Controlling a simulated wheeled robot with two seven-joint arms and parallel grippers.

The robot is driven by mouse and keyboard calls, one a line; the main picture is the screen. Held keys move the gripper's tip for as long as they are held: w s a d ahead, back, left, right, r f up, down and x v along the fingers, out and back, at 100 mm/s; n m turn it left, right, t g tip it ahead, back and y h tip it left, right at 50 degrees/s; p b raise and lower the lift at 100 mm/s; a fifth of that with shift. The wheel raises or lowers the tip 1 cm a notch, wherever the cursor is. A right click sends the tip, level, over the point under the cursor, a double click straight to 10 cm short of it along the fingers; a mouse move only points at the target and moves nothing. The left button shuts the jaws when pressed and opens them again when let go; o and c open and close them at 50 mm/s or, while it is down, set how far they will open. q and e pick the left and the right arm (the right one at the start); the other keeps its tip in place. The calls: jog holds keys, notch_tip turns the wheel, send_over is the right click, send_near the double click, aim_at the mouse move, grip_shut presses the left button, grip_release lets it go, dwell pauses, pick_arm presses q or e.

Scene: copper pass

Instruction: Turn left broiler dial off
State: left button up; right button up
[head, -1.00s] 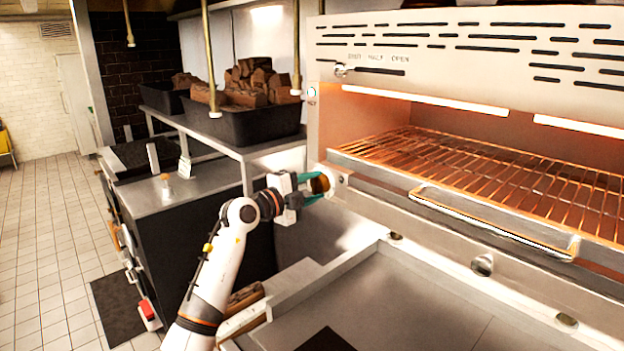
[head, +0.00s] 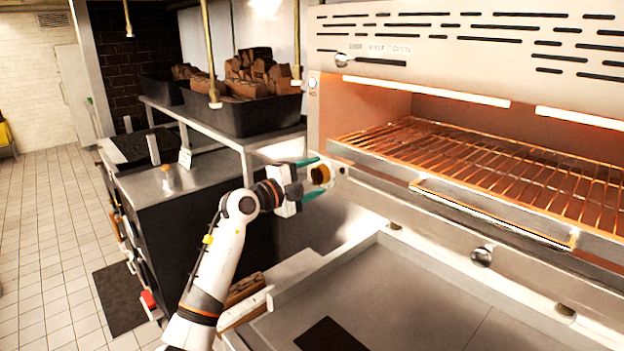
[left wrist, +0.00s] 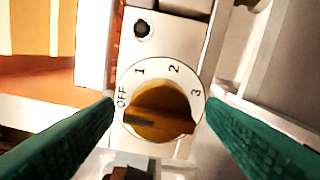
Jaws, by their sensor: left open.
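The left broiler dial is a round brass knob (left wrist: 160,108) on a white face marked OFF, 1, 2 and 3, seen in the left wrist view. A dark mark on the knob lies at its left side, near and slightly below OFF. In the head view the dial (head: 321,174) is at the broiler's (head: 470,40) lower left corner. My left gripper (head: 312,178) is open, with its green fingers spread on either side of the dial. In the left wrist view the fingers appear clear of the knob. My right gripper is not in view.
The rack handle (head: 490,212) juts out right of the dial. A steel counter (head: 400,290) lies below. A black tub (head: 250,115) of wood chunks stands on a shelf behind my left arm. Another round fitting (head: 482,256) is on the lower front.

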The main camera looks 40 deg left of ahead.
pick_arm(q)
jog(key=s+a+b, duration=0.1)
jog(key=s+b, duration=0.3)
jog(key=s, duration=0.7)
jog(key=shift+s, duration=0.4)
jog(key=shift+f, duration=0.1)
